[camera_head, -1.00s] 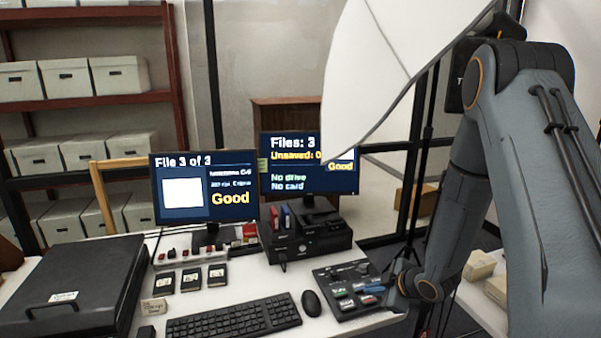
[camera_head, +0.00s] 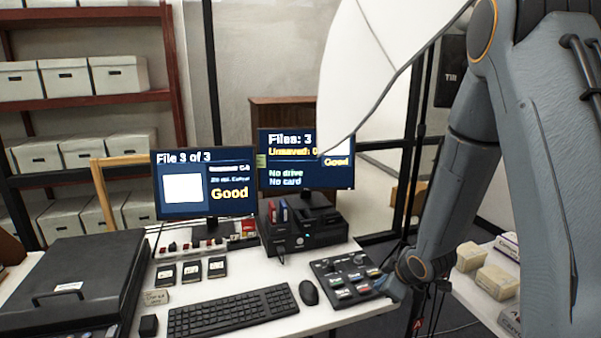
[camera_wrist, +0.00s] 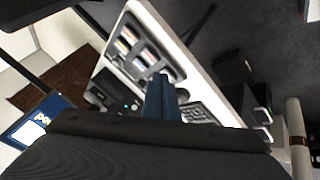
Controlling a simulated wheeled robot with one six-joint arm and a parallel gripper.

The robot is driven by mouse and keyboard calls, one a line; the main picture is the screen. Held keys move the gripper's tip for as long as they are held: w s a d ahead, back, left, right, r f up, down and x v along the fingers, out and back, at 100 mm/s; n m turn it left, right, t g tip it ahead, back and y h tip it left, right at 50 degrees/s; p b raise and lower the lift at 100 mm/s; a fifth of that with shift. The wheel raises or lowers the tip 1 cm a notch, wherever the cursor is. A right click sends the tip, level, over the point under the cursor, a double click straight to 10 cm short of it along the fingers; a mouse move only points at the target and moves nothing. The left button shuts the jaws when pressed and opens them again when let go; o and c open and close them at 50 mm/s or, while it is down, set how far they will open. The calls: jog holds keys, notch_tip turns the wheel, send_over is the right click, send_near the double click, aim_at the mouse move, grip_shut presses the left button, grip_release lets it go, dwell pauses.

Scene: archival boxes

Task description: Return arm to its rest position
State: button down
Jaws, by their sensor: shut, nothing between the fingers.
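My arm comes down the right side of the head view, in front of the white sheet-like panel (camera_head: 375,75). My gripper (camera_head: 392,288) shows only as a small bluish part at the arm's lower end, at the right edge of the desk beside the control panel (camera_head: 345,278). In the wrist view its narrow blue fingers (camera_wrist: 158,88) are together, with nothing between them. A dark part of my arm covers the lower wrist view.
The white desk (camera_head: 235,325) holds a keyboard (camera_head: 233,309), a mouse (camera_head: 309,292), two monitors (camera_head: 205,184) and a black scanner-like case (camera_head: 75,280). A side table (camera_head: 470,300) with small boxes (camera_head: 496,281) stands at right. Shelves of white boxes (camera_head: 118,75) stand at left.

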jog(key=s+a+r+m+g+h+b, duration=0.1)
jog(key=s+r+m+g, duration=0.2)
jog(key=s, duration=0.8)
jog(key=s+a+r+m+g+h+b, duration=0.1)
jog(key=s+a+r+m+g, duration=0.1)
jog(key=s+r+m, duration=0.3)
jog(key=s+m, duration=0.3)
jog(key=s, duration=0.3)
jog(key=shift+r+g+b, duration=0.25)
jog(key=shift+g+b, duration=0.1)
jog(key=shift+g, duration=0.05)
jog(key=shift+w, duration=0.1)
